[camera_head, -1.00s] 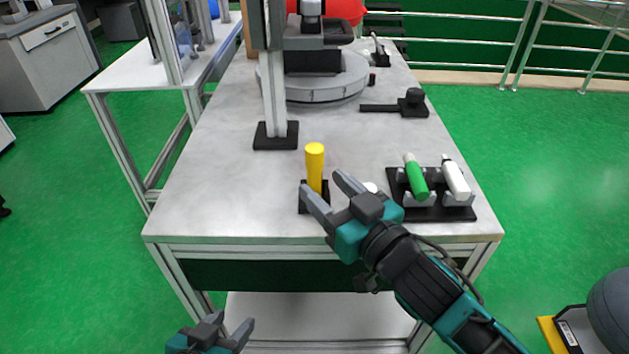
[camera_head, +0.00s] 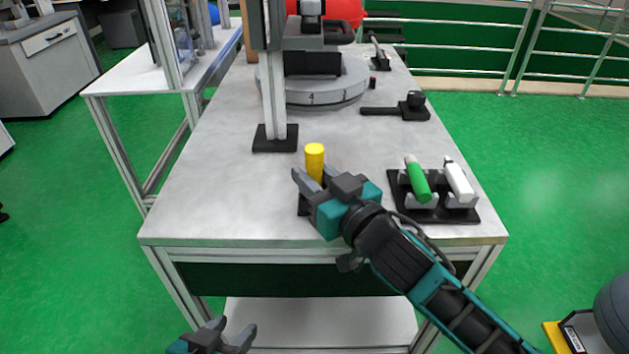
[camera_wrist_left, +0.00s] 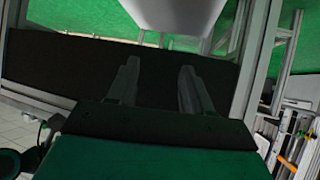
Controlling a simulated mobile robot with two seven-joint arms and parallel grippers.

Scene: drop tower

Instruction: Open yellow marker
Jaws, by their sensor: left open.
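The gripper hides the marker's lower part. My left gripper (camera_head: 226,328) is open and empty, low in front of the table. Its two fingers (camera_wrist_left: 158,80) also show in the left wrist view with nothing between them.
A black rack (camera_head: 433,213) to the right holds a green marker (camera_head: 417,180) and a white marker (camera_head: 459,181). A post on a black base (camera_head: 275,142) stands behind the yellow marker. A grey round platform (camera_head: 320,93) is further back. The table's left front is clear.

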